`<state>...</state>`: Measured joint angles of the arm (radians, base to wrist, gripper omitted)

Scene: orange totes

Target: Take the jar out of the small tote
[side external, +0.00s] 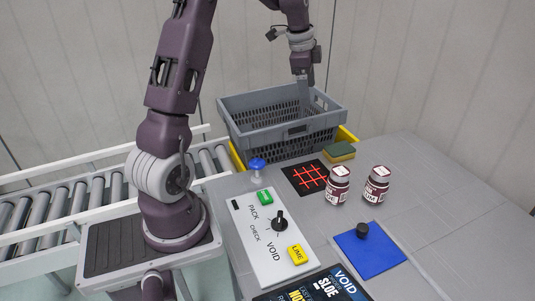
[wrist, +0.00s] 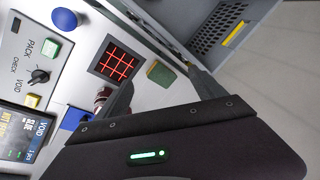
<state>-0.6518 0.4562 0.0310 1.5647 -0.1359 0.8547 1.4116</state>
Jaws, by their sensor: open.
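A grey slatted tote (side external: 240,114) stands at the back of the table, with a yellow tote (side external: 346,136) showing beneath and around it. It also shows at the upper right of the wrist view (wrist: 207,18). My gripper (side external: 304,108) points down at the tote's right part; its fingers are open and empty in the wrist view (wrist: 163,92). I see no jar in the visible part of the tote; its floor is partly hidden. Two dark red jars with white lids, a left one (side external: 337,190) and a right one (side external: 376,187), stand upright on the table, apart from the gripper.
A green and yellow sponge (side external: 339,152), a black mat with a red grid (side external: 307,178) and a blue knob-topped item (side external: 257,168) lie before the totes. A control panel (side external: 262,245), a blue pad (side external: 385,260) and a roller conveyor (side external: 70,205) are nearer. The table's right side is clear.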

